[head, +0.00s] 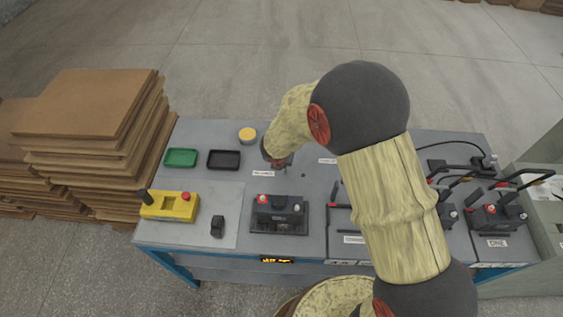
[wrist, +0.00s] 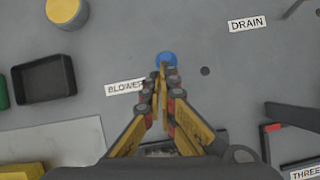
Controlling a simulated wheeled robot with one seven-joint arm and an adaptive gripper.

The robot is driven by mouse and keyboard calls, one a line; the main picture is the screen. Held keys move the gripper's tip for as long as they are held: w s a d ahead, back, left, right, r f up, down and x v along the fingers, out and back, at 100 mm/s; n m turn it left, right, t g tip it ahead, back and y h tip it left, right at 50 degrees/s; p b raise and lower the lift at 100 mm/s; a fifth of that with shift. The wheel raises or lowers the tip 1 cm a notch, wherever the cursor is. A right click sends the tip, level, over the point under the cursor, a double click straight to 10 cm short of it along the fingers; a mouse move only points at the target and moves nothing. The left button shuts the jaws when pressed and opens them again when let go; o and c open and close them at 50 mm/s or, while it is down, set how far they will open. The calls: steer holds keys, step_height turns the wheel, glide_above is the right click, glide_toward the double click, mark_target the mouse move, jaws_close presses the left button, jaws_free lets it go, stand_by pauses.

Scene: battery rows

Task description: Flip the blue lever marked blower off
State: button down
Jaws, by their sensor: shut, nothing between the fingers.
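In the wrist view a round blue piece (wrist: 166,57), the visible part of the blue lever, shows just beyond my fingertips, partly covered by them. The label BLOWER (wrist: 125,87) lies to its left on the grey tabletop; it also shows in the head view (head: 263,173). My gripper (wrist: 163,72) is shut and empty, its tips overlapping the blue piece in the picture; I cannot tell whether they touch it. In the head view my gripper (head: 279,163) is low over the table's back half, and the blue lever is hidden. The lever's tilt cannot be told.
A black tray (head: 224,160), a green tray (head: 181,158) and a yellow round tin (head: 248,135) stand to the left. A label DRAIN (wrist: 248,23) lies to the right. A black device with a red button (head: 279,214) stands in front. Battery units with levers (head: 497,216) stand right.

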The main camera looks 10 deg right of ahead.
steer(key=shift+r, duration=0.1)
steer(key=shift+r+p, duration=0.75)
steer(key=shift+p, duration=0.05)
steer(key=v, duration=1.2)
